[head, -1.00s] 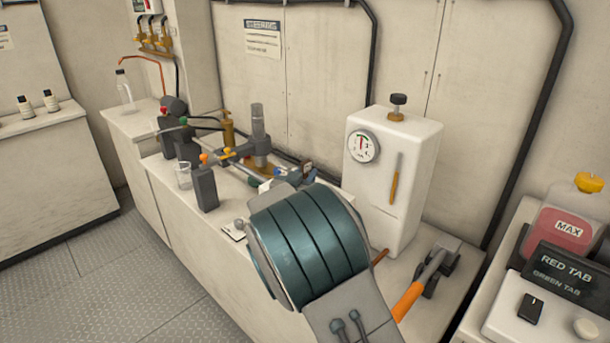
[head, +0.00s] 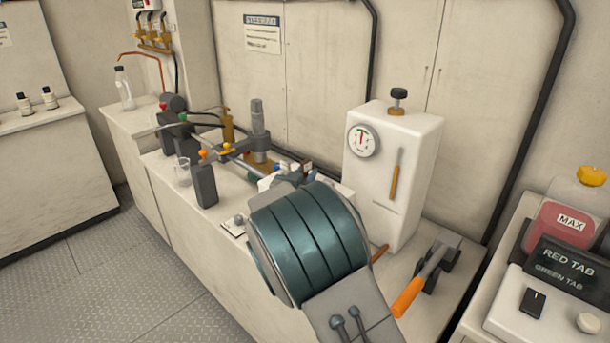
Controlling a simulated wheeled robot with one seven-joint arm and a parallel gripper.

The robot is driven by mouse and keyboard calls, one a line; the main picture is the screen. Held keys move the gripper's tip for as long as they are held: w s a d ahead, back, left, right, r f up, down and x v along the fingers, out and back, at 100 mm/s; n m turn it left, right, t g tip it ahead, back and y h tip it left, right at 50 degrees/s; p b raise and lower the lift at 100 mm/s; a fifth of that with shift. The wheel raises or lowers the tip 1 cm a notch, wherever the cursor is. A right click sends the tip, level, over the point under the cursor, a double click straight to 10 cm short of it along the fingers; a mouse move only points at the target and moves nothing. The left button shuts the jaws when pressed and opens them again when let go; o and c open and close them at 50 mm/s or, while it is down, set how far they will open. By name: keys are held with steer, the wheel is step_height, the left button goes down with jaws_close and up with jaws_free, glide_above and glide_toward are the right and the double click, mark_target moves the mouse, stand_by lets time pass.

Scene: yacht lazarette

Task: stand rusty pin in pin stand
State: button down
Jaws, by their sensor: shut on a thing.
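My arm's teal-banded link fills the lower middle of the head view and covers part of the bench (head: 250,262). My gripper is hidden behind it, so its jaws and anything between them do not show. I cannot make out the rusty pin for certain. A short reddish-brown rod end (head: 380,253) shows just right of my arm, by the foot of the white cabinet; I cannot tell whether it is the pin. I cannot identify the pin stand. Small white and blue items (head: 268,181) show just beyond my wrist, partly covered.
A white gauge cabinet (head: 398,160) stands behind my arm. An orange-handled tool (head: 412,292) rests in a dark holder at right. A grey upright cylinder (head: 258,122), a dark block with an orange top (head: 204,185) and a clear beaker (head: 183,172) stand at left.

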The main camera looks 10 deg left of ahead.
steer(key=shift+s+f+b, duration=0.15)
steer(key=shift+f+b, duration=0.7)
steer(key=shift+f, duration=0.65)
steer(key=c, duration=1.1)
jaws_free()
steer(key=shift+s, duration=0.1)
steer(key=shift+s+a+f, duration=0.1)
steer(key=shift+s+f, duration=0.05)
steer(key=shift+s, duration=0.1)
steer(key=s, duration=0.4)
steer(key=s+a+r, duration=0.1)
steer(key=s, duration=0.7)
steer(key=shift+s+a+r+b, duration=0.2)
steer(key=shift+s+r+b, duration=0.1)
steer(key=shift+s+r, duration=0.1)
